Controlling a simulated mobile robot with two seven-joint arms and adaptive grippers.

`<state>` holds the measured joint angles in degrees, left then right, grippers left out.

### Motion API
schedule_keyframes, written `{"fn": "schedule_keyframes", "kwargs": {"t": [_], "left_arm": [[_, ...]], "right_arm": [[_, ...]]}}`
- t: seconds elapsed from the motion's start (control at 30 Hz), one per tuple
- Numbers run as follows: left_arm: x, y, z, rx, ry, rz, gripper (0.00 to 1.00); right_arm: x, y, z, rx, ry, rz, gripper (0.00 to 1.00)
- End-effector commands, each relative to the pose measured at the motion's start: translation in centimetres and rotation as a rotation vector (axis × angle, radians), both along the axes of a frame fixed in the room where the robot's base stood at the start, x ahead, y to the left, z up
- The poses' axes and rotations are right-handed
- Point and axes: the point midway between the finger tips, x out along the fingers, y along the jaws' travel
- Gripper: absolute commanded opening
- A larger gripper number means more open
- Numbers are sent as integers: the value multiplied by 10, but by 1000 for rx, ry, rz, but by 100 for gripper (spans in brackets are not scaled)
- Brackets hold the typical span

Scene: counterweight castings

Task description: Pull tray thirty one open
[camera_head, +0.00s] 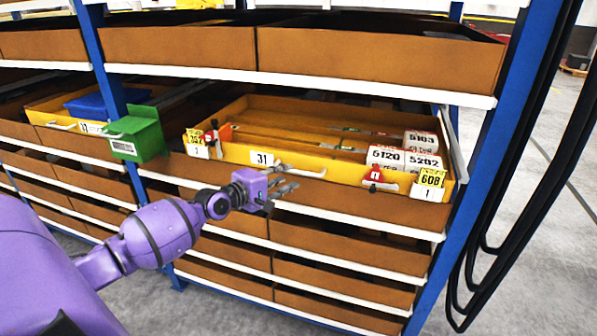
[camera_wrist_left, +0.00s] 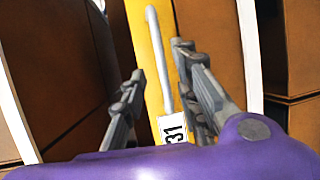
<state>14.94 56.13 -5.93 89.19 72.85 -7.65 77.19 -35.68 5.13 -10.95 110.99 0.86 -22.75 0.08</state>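The yellow tray marked 31 (camera_head: 330,186) sits on the middle shelf of the rack, its open top showing the inside. Its white label 31 (camera_head: 262,158) is on the front, and it also shows in the left wrist view (camera_wrist_left: 172,128). A pale bar handle (camera_head: 308,173) runs along the front beside the label. My left gripper (camera_head: 292,183) is just in front of and below the handle. In the left wrist view my left gripper (camera_wrist_left: 160,60) has its fingers apart, and the handle (camera_wrist_left: 158,50) appears between them; contact cannot be told. My right gripper is not in view.
White boxes (camera_head: 385,158) stand in the tray's right end. A green bin (camera_head: 140,135) hangs by the blue post left of the tray. Brown trays (camera_head: 350,262) fill the shelves below and above. A blue upright (camera_head: 490,160) and black cables (camera_head: 540,160) are at right.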

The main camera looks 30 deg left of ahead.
Motion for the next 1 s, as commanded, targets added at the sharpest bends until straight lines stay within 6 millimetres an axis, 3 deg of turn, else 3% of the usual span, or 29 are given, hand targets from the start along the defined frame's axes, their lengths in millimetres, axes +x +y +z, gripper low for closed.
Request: {"fn": "schedule_keyframes", "kwargs": {"t": [0.1,0.3,0.67,0.9,1.0], "left_arm": [[21,-4,-5,1,1,-1,29],[43,-8,-10,2,2,-1,29],[49,-9,-8,3,-2,-1,29],[49,-9,-8,3,-2,-1,1],[49,-9,-8,3,-2,-1,0]], "right_arm": [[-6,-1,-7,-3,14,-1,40],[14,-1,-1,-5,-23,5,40],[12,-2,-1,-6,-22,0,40],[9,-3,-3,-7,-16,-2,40],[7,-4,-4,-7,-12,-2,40]]}}
